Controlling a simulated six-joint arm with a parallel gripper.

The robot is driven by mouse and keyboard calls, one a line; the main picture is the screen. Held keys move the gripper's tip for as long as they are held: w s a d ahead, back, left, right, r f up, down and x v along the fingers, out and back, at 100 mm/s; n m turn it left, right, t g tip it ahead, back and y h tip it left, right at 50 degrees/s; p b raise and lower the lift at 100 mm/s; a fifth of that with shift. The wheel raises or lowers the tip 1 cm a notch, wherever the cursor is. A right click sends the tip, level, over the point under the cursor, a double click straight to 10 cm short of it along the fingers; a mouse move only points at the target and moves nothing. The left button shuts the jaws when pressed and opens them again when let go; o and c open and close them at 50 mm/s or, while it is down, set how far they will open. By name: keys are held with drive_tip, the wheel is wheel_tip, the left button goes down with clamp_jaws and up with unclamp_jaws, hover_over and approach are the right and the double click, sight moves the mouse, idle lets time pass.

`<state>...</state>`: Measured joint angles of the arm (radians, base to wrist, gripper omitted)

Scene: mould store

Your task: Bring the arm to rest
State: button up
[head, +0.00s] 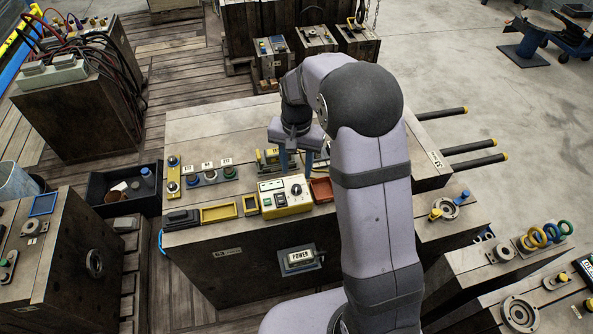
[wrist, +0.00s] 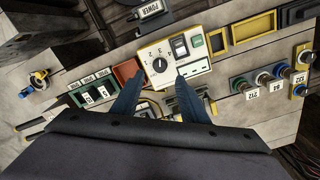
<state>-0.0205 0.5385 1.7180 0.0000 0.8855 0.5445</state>
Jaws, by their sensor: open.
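My gripper (head: 295,160) is over the top of the mould block (head: 200,127), behind the yellow control box (head: 285,196) with a dial and switches. In the wrist view my gripper (wrist: 158,95) shows as two blue fingers spread apart with nothing between them. The fingertips point at the near edge of the control box (wrist: 172,62), and I cannot tell how far above it they are. My arm reaches in from the bottom of the head view and hides part of the block's right side.
A red tray (head: 321,190), a yellow tray (head: 219,213) and a dark block (head: 181,219) flank the control box. Labelled buttons (head: 209,175) stand at left. Several dark rods (head: 470,147) jut out at right. A dark bin (head: 112,204) stands left of the block.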

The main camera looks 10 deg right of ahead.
idle(0.5)
drive_tip(key=shift+w+n, duration=0.3)
drive_tip(key=shift+n, duration=0.6)
drive_tip(key=s+f, duration=0.1)
drive_tip(key=s+f+n, duration=0.1)
drive_tip(key=s, duration=0.1)
drive_tip(key=s+f+n, duration=0.1)
drive_tip(key=shift+s+f+g, duration=0.2)
drive_tip(key=shift+s+g, duration=0.1)
drive_tip(key=s+r+n+g, duration=0.1)
drive_tip(key=s+r+n, duration=0.1)
drive_tip(key=s, duration=1.8)
drive_tip(key=shift+t, duration=0.8)
drive_tip(key=r, duration=0.1)
drive_tip(key=w+r, duration=0.1)
drive_tip(key=r, duration=0.1)
drive_tip(key=w+d+r+p, duration=0.1)
drive_tip(key=shift+r, duration=0.2)
drive_tip(key=shift+c, duration=0.6)
